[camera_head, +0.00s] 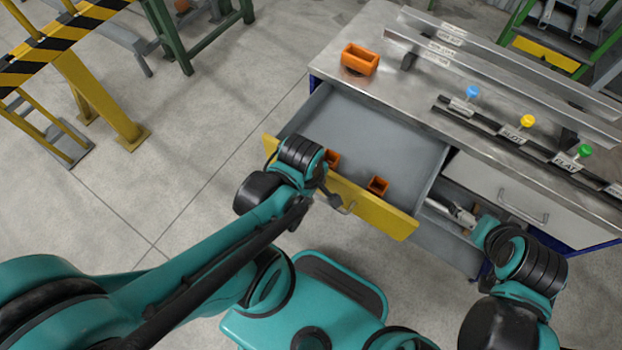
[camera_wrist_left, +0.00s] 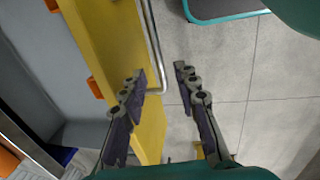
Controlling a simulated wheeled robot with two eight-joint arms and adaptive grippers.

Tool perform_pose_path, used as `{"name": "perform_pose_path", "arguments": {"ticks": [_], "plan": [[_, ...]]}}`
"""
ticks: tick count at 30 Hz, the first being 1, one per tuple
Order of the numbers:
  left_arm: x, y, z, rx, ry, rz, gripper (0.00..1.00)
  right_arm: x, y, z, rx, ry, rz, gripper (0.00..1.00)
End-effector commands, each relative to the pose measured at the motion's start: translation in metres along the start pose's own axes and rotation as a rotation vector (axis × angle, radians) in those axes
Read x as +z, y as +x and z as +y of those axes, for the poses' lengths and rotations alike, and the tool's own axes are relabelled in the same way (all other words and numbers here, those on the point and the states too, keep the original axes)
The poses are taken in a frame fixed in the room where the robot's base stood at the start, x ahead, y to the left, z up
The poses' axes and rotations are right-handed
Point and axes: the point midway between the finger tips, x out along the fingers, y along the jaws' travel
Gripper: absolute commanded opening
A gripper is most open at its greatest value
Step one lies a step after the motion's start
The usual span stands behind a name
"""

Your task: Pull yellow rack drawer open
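The yellow-fronted drawer (camera_head: 375,208) stands pulled out from the bench, with its grey inside showing in the head view. My left gripper (camera_head: 336,198) is at the handle. In the wrist view its fingers (camera_wrist_left: 161,74) are apart, with the bar's end close to the left fingertip; I cannot tell whether they touch. My right gripper (camera_head: 452,212) is by the bench front, its fingers unclear.
Two small orange bins (camera_head: 378,185) (camera_head: 332,158) sit inside the drawer near its front. A larger orange bin (camera_head: 359,58) stands on the bench top (camera_head: 390,90). A closed white drawer (camera_head: 510,195) is at right. The floor at left is clear up to a yellow post (camera_head: 95,90).

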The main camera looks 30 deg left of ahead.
Motion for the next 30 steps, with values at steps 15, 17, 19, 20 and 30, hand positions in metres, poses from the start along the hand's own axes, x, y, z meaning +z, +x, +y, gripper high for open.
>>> {"name": "perform_pose_path", "arguments": {"ticks": [15,17,19,20,30], "plan": [[0.0,-0.067,0.0,0.0,0.0,0.0,0.31,0.0,0.0,0.0,0.0,0.0,0.0,1.0],[0.0,-0.074,0.0,0.0,0.0,0.0,0.31,0.0,0.0,0.0,0.0,0.0,0.0,1.0],[0.0,-0.081,0.0,0.0,0.0,0.0,0.31,0.0,0.0,0.0,0.0,0.0,0.0,1.0],[0.0,-0.083,0.0,0.0,0.0,0.0,0.31,0.0,0.0,0.0,0.0,0.0,0.0,1.0],[0.0,-0.091,0.0,0.0,0.0,0.0,0.31,0.0,0.0,0.0,0.0,0.0,0.0,1.0]]}}
